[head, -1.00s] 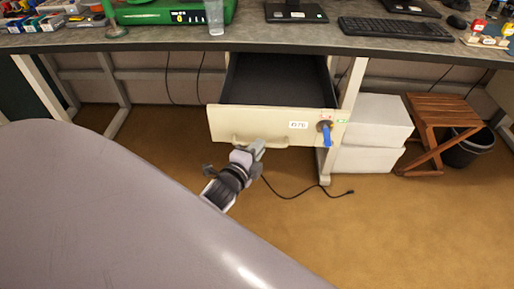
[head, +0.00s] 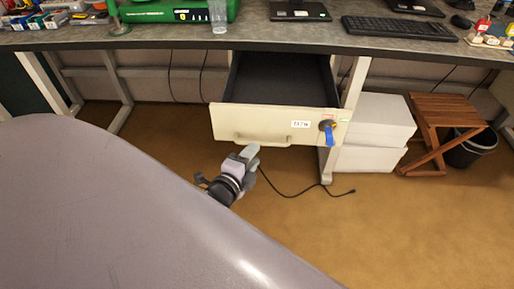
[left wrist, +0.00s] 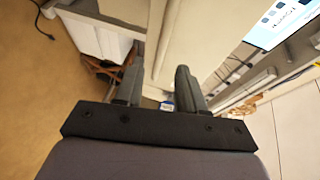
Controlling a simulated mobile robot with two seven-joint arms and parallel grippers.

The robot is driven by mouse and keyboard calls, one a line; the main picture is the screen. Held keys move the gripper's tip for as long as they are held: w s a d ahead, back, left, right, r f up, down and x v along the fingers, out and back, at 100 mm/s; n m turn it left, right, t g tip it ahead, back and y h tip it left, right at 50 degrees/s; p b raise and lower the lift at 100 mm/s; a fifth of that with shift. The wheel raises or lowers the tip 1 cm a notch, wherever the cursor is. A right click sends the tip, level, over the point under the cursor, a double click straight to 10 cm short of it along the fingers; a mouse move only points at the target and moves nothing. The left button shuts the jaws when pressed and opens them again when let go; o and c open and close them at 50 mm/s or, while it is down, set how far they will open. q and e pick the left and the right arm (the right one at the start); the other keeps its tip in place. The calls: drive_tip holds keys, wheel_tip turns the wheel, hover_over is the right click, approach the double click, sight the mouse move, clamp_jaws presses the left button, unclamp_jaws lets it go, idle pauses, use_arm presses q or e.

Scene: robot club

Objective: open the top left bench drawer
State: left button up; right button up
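The bench drawer (head: 268,122) is a cream front with a dark, empty inside. It stands pulled well out from under the bench top. Its bar handle (head: 236,140) is low on the front. A blue key (head: 329,138) hangs in a lock at the right of the front. My left gripper (head: 248,152) is just below and in front of the drawer front, near the handle. In the left wrist view its two fingers (left wrist: 159,88) are apart with nothing gripped between them, and pale panels lie beyond. My right gripper is not in view.
The grey bench top (head: 300,36) carries a green case (head: 165,12), a glass (head: 218,16) and a keyboard (head: 398,28). White boxes (head: 375,135) and a wooden stool (head: 445,125) stand right of the drawer. A black cable (head: 300,191) lies on the floor.

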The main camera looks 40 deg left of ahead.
use_arm(q)
drive_tip(key=shift+v, duration=1.3)
drive_tip(key=s+d+f+n+g+h+p, duration=0.4)
drive_tip(key=s+d+n, duration=0.5)
drive_tip(key=s+n, duration=0.3)
drive_tip(key=shift+s+d+f+n+g+h, duration=0.3)
drive_tip(key=shift+f+n+g, duration=0.25)
drive_tip(key=shift+f, duration=0.35)
